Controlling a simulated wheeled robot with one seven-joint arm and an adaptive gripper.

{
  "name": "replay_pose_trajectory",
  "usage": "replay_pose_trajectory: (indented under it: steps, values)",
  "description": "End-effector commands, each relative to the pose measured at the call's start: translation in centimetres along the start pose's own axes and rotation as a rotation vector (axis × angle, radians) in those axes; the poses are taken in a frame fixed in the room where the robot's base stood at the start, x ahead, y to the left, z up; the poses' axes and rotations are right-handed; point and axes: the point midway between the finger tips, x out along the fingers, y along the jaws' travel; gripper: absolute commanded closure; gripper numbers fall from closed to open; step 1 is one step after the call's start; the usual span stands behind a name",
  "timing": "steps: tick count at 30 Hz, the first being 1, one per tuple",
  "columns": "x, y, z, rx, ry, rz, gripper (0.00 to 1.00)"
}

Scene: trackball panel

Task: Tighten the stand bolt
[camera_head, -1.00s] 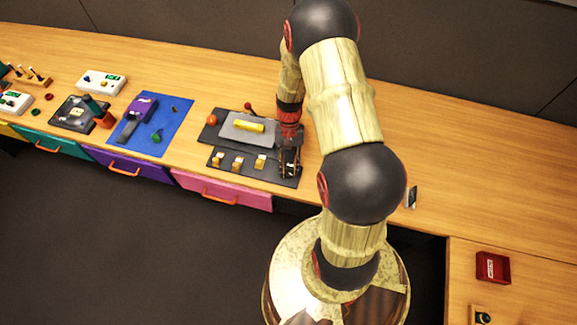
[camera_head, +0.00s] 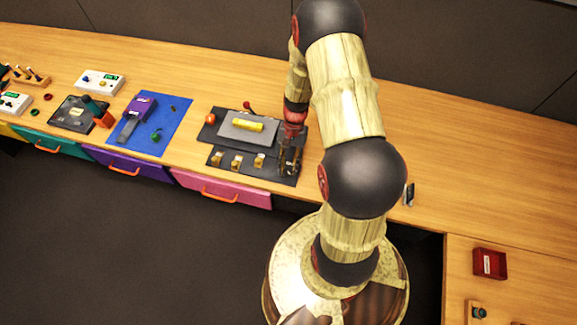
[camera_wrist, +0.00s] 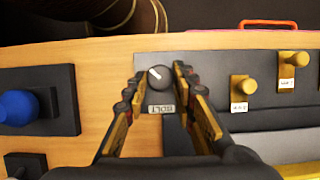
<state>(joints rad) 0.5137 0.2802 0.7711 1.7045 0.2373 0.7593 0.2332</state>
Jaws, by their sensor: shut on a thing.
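The stand bolt is a round black knob (camera_wrist: 158,74) with a white pointer mark, at the upper middle of the wrist view. A label reading BOLT (camera_wrist: 160,109) lies just below it. My gripper (camera_wrist: 159,70) has a fingertip on either side of the knob and is shut on it. The pointer mark slants toward the upper left. In the head view my gripper (camera_head: 289,155) is over the right end of the dark panel (camera_head: 213,143), and the bolt cannot be made out there.
Several yellow knobs (camera_wrist: 286,63) stand along the panel, right of the bolt in the wrist view. A blue knob (camera_wrist: 18,108) on a black block is at the left. The panel also carries a grey plate with a yellow bar (camera_head: 248,125). Bare wood lies right of it.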

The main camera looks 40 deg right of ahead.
Motion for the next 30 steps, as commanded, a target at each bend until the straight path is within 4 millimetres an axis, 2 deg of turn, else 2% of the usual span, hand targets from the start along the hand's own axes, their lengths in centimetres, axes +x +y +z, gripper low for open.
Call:
replay_pose_trajectory:
  steps: [1, 2, 10, 22, 26, 30]
  values:
    - [0.0, 0.0, 0.0, 0.0, 0.001, -0.001, 0.99]
    - [0.0, 0.0, 0.0, -0.001, 0.001, 0.0, 0.72]
    - [0.0, 0.0, 0.0, -0.001, 0.001, 0.0, 0.57]
    - [-0.5, 0.0, -0.1, -0.001, 0.002, 0.0, 0.55]
    - [-2.1, -0.1, -0.1, -0.002, 0.004, -0.001, 0.55]
    - [-4.9, -0.1, -0.1, -0.001, 0.005, -0.002, 0.55]
